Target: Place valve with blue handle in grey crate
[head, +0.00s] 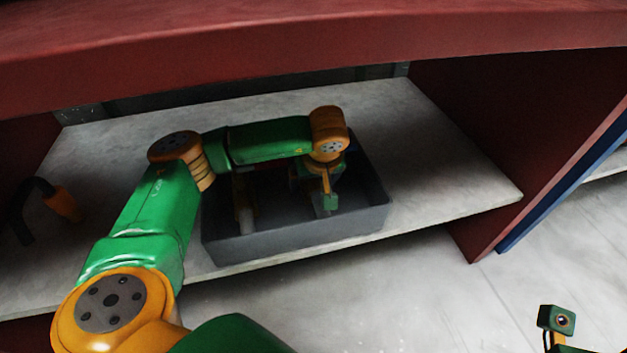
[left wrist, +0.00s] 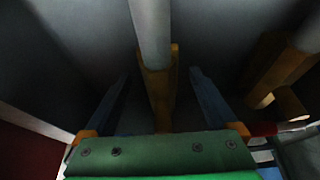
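The grey crate (head: 300,232) stands on the shelf, and my left arm reaches over it. My left gripper (left wrist: 160,74) is down inside the crate, largely hidden by my wrist in the head view. In the left wrist view its two dark fingers are apart, one on each side of a part with a grey pipe (left wrist: 150,28) and a yellow-brown body (left wrist: 160,92). Gaps show between this part and the fingers. No blue handle can be made out on it. My right gripper is not in view; only a piece of my right wrist shows at the lower right.
Another yellow-brown part (left wrist: 268,70) lies to the right in the left wrist view. A black and orange curved item (head: 62,204) is at the shelf's left. A red beam (head: 300,40) runs above, and a red side panel (head: 500,120) closes the right. The shelf right of the crate is clear.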

